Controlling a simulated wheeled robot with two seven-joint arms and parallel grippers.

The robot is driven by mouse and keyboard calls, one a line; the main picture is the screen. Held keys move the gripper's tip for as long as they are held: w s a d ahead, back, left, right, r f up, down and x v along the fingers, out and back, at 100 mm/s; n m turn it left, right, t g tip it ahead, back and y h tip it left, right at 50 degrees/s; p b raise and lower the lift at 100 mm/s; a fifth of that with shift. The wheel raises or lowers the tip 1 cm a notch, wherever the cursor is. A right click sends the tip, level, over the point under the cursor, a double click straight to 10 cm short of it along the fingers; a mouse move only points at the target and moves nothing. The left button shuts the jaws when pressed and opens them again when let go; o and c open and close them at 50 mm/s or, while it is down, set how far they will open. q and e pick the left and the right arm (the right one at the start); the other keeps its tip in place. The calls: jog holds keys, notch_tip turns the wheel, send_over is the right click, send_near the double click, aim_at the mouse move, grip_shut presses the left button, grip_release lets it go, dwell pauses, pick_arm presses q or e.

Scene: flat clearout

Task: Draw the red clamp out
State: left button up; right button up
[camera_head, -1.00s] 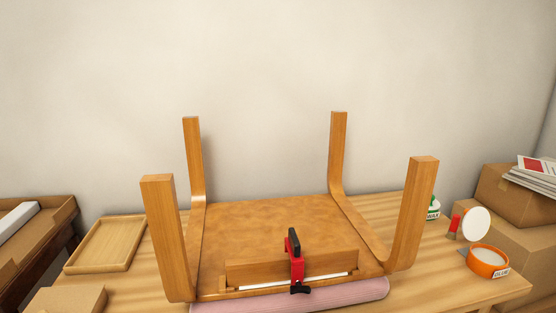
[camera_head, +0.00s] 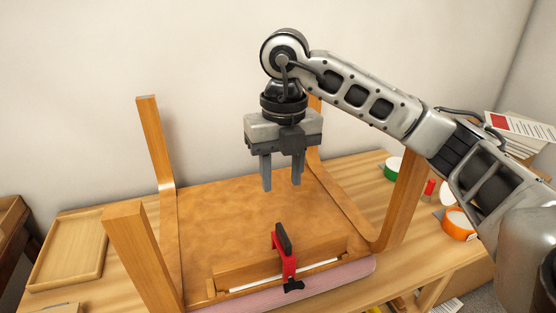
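The red clamp (camera_head: 289,264) has a red frame with a black upper bar and a black knob at its lower end. It sits over a wooden block (camera_head: 237,267) and a white strip at the front edge of an upside-down wooden stool or chair (camera_head: 225,215). My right gripper (camera_head: 281,187) points down above the seat panel, behind and above the clamp. Its two fingers are apart with nothing between them. My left gripper is not in view.
Upturned legs stand around the seat, one at left front (camera_head: 140,255) and one at right (camera_head: 400,195). A pink roll (camera_head: 345,273) lies under the front edge. A wooden tray (camera_head: 68,255) lies left; an orange glue tub (camera_head: 458,223) stands right.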

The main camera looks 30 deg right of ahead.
aim_at(283, 233)
jog(key=f, duration=1.5)
jog(key=shift+d+f+p, duration=0.25)
jog(key=shift+d+p, duration=0.05)
jog(key=shift+w+r, duration=0.1)
grip_shut()
